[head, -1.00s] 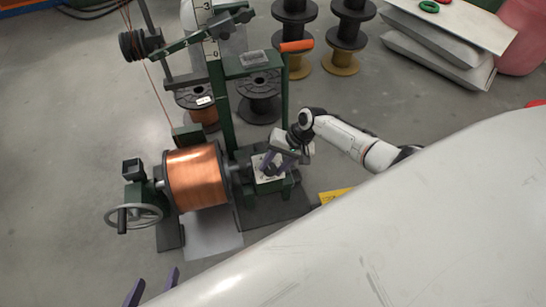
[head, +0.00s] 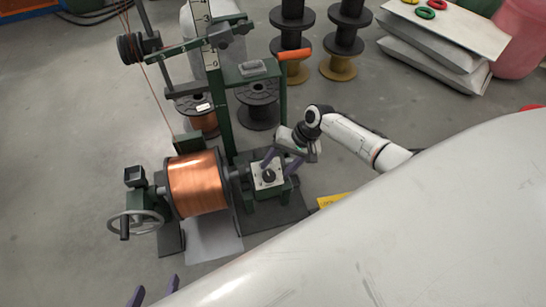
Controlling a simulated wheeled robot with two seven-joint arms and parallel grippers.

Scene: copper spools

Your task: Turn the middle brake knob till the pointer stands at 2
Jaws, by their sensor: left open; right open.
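A dark brake knob (head: 268,176) sits on a white dial plate (head: 259,183) on the green brake block, right of the copper spool (head: 198,183). Its pointer and the dial marks are too small to read. My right gripper (head: 279,163) is open, with purple fingers just above and to the right of the knob. It looks apart from the knob, though the exact gap cannot be told. My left gripper (head: 154,291) is open and empty at the bottom left edge, far from the knob, with only its fingertips showing.
A handwheel (head: 135,223) stands left of the spool. A green frame with an orange handle (head: 295,54) rises behind the knob. Black spools (head: 258,102) and stacked sacks (head: 435,60) stand farther back.

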